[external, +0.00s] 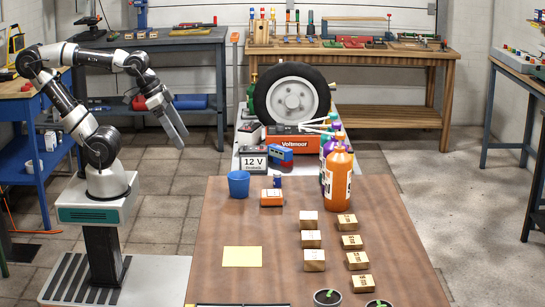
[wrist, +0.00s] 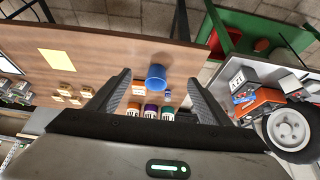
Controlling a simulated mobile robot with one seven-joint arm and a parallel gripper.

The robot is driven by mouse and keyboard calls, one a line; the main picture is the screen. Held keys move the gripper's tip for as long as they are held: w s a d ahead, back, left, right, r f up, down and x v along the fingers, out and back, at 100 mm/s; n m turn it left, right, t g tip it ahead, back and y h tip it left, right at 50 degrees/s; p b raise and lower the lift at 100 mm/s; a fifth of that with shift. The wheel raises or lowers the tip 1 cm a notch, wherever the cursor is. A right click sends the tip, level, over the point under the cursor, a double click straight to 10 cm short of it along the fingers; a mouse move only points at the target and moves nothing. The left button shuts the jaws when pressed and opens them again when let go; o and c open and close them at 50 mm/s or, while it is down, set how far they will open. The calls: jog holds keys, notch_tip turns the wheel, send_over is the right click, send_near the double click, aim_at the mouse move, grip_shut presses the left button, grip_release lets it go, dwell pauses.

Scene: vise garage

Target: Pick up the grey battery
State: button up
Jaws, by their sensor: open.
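A grey box-shaped battery with a "12 V" label (external: 253,161) stands on the grey surface just beyond the brown table. It also shows right of centre in the wrist view (wrist: 237,77). A second smaller grey box with a pale label (external: 248,134) stands behind it; I cannot tell whether it is a battery too. My gripper (external: 178,136) is open and empty, raised in the air to the left of the battery and pointing down to the right. In the wrist view its two fingers (wrist: 160,76) are spread, with the battery outside them to the right.
A blue-sided box (external: 280,156) and an orange Voltmoor unit (external: 292,141) sit beside the battery, with a wheel (external: 292,97) behind. A blue cup (external: 239,184), several bottles (external: 338,178) and wooden blocks (external: 314,260) stand on the brown table (external: 215,220).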

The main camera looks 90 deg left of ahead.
jog(key=w+a+r+g+y+p, duration=0.1)
jog(key=w+a+r+p, duration=0.1)
jog(key=w+a, duration=0.65)
jog(key=h+p, duration=0.1)
jog(key=p, duration=0.2)
send_over(249, 148)
jog(key=s, duration=0.5)
notch_tip(249, 148, down, 10)
jog(key=b+x, duration=0.3)
jog(key=x, duration=0.8)
jog(key=shift+a, duration=0.15)
jog(key=x, duration=0.2)
jog(key=b+x, duration=0.1)
jog(key=d+x, duration=0.1)
jog(key=x, duration=0.1)
jog(key=shift+f+b, duration=0.35)
jog(key=shift+f, duration=0.05)
jog(key=shift+w+a+f, duration=0.1)
jog(key=shift+w+f, duration=0.15)
grip_shut()
jog(key=shift+r, duration=0.25)
